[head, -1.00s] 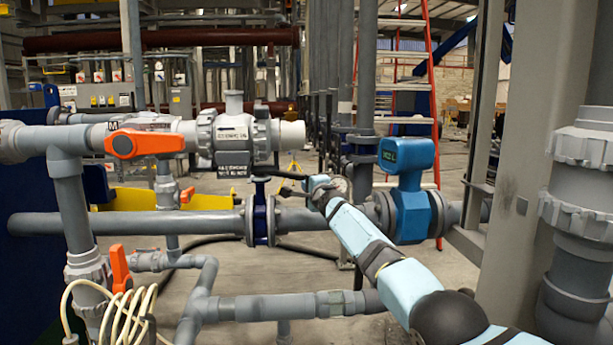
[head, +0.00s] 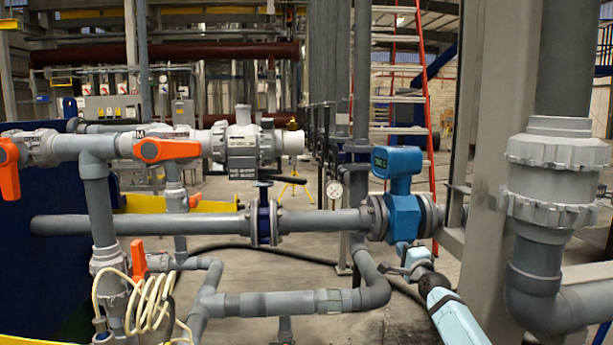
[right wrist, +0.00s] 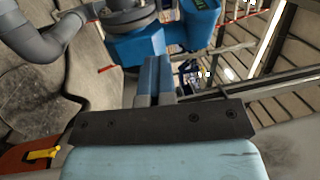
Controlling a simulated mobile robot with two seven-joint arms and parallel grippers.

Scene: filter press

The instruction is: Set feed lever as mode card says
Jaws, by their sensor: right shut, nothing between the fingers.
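A black lever (head: 290,181) sits on top of the blue valve (head: 264,221) in the horizontal grey pipe, and its handle points right. I cannot tell for certain whether it is the feed lever. I cannot make out a mode card; small labels on the grey union (head: 241,145) are too small to read. My right gripper (head: 412,258) is below and right of the blue flow meter (head: 405,205), well apart from the lever. In the right wrist view its fingers (right wrist: 154,80) are together and empty, with the blue meter behind them. My left gripper is out of view.
Orange handles (head: 166,150) sit on the grey pipes at left. A coiled cream hose (head: 152,305) hangs at lower left. A lower pipe (head: 270,303) runs across the front. A grey column (head: 497,190) and thick pipe (head: 556,190) stand at right.

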